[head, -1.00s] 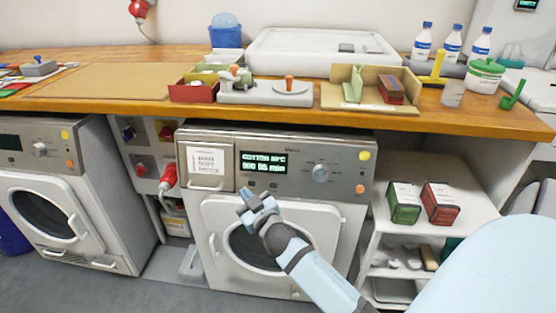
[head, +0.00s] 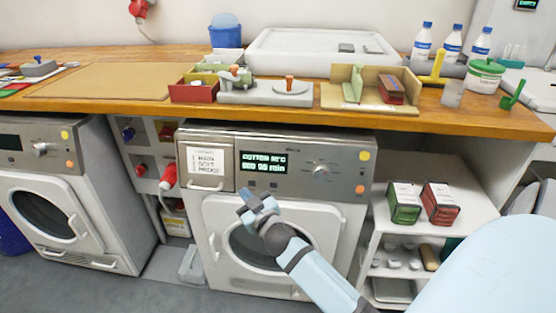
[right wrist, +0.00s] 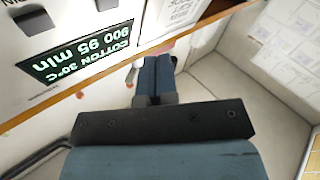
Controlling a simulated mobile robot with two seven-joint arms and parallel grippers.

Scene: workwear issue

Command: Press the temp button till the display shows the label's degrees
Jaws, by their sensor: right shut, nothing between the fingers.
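The washing machine (head: 285,230) in the middle has a grey control panel. Its dark display (head: 263,162) has green text; in the right wrist view the display (right wrist: 82,55) appears upside down and reads COTTON 30°C, 900, 95 min. Two small dark buttons (head: 252,184) sit under the display; a dark button (right wrist: 35,22) also shows in the wrist view. A white label (head: 206,160) is on the drawer at the panel's left; its print is too small to read surely. My right gripper (head: 254,202) is shut and empty, in front of the machine just below the buttons. My left gripper is out of view.
A round knob (head: 320,172) and yellow and orange buttons are on the panel's right. A wooden counter (head: 440,118) with trays and bottles runs above. A shelf (head: 440,235) with green and red boxes stands right; another machine (head: 50,205) stands left.

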